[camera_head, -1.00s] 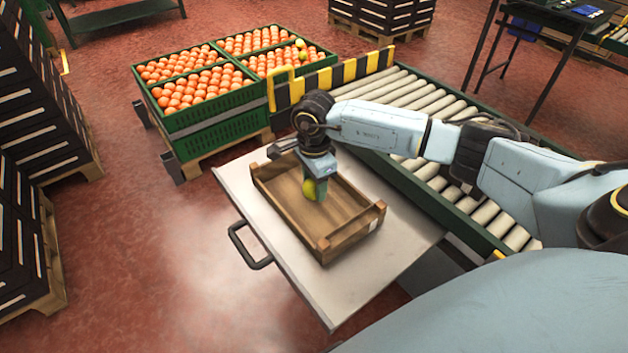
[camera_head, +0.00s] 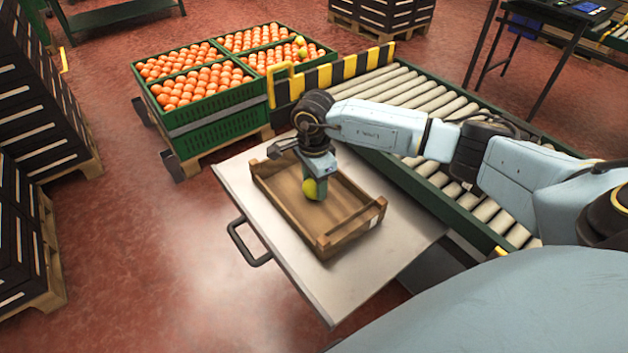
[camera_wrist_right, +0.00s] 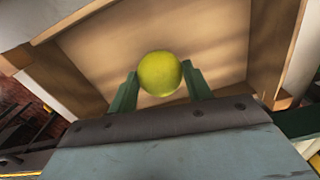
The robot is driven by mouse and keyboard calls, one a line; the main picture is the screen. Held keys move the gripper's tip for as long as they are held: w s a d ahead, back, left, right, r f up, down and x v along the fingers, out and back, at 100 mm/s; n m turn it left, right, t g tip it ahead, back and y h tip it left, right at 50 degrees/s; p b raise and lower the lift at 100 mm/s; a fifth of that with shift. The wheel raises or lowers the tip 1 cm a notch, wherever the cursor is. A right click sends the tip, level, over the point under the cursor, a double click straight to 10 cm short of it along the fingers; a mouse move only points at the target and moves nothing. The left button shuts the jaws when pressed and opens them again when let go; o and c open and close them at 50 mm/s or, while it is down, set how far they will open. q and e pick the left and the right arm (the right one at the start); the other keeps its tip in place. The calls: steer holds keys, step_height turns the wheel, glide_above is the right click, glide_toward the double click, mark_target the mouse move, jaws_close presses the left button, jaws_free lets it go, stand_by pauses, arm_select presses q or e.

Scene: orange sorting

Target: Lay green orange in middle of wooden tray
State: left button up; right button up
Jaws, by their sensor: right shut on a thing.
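The green orange (camera_head: 310,189) is yellow-green and sits between the fingers of my right gripper (camera_head: 316,190). In the right wrist view the green orange (camera_wrist_right: 160,73) shows whole, with a green finger of my right gripper (camera_wrist_right: 160,88) on each side. The gripper is shut on it and points down into the wooden tray (camera_head: 335,243). The fruit is over the middle of the tray floor; I cannot tell whether it touches the floor. The wooden tray (camera_wrist_right: 75,72) looks otherwise empty. My left gripper is not in view.
The tray stands on a pale metal table (camera_head: 350,285) with a dark handle (camera_head: 243,250). A roller conveyor (camera_head: 410,95) runs behind it. Green crates (camera_head: 215,125) full of oranges stand at the back left, with stacked dark crates (camera_head: 35,110) at the far left.

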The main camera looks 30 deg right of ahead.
steer(key=shift+f+b, duration=0.45)
steer(key=shift+f, duration=0.15)
stand_by(0.5)
steer(key=o, duration=1.1)
steer(key=shift+c, duration=0.2)
steer(key=shift+o, duration=0.4)
steer(key=o, duration=0.3)
